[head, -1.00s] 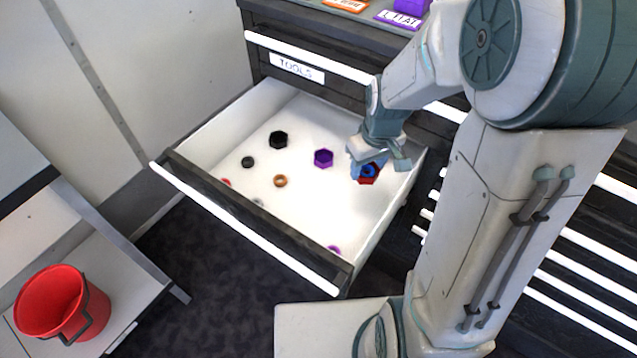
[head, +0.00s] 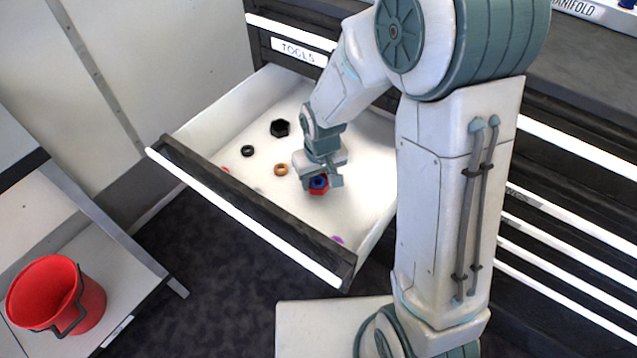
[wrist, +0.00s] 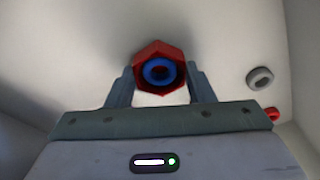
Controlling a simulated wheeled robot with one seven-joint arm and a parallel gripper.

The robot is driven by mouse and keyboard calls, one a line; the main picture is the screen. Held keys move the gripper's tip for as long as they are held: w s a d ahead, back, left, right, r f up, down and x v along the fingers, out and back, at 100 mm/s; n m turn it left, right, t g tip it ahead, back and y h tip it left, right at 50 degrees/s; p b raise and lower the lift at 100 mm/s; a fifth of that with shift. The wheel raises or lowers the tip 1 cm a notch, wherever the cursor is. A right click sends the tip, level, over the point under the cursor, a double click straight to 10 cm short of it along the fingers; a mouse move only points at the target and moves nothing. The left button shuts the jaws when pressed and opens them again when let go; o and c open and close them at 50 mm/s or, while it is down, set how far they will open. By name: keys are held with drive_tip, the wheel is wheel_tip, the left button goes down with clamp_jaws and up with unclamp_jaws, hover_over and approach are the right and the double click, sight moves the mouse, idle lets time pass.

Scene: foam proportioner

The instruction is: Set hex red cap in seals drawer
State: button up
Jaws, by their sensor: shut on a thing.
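My gripper (head: 319,184) is inside the open white drawer (head: 230,125), low over its floor. In the wrist view its two fingers (wrist: 160,88) are shut on the hex red cap (wrist: 160,52), one at each side. I cannot tell whether the cap touches the drawer floor. The drawer front carries no label that I can read.
The drawer also holds a black hex nut (head: 280,127), a black ring (head: 247,151), an orange ring (head: 281,170) and a purple piece (head: 337,240). A drawer labelled TOOLS (head: 298,52) is above. A red bucket (head: 55,295) stands at left.

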drive_tip(key=shift+f, duration=0.95)
drive_tip(key=shift+f, duration=0.1)
drive_tip(key=o, duration=1)
wheel_tip(320, 180, up, 12)
drive_tip(key=s+p, duration=0.1)
drive_tip(key=p, duration=0.2)
drive_tip(key=s+d+r+m, duration=0.1)
drive_tip(key=s+d+r, duration=0.1)
drive_tip(key=s+d, duration=0.2)
drive_tip(key=s+d+r+m, duration=0.1)
drive_tip(key=s+d+r, duration=0.2)
drive_tip(key=s+d, duration=0.1)
drive_tip(key=s+d+r+m, duration=0.1)
drive_tip(key=s+d+r, duration=0.1)
drive_tip(key=s+d, duration=0.2)
drive_tip(key=shift+s+d+r+m+h, duration=0.2)
drive_tip(key=shift+m+h, duration=0.1)
drive_tip(key=shift+m, duration=0.1)
drive_tip(key=shift+s+d, duration=0.2)
drive_tip(key=shift+s, duration=0.3)
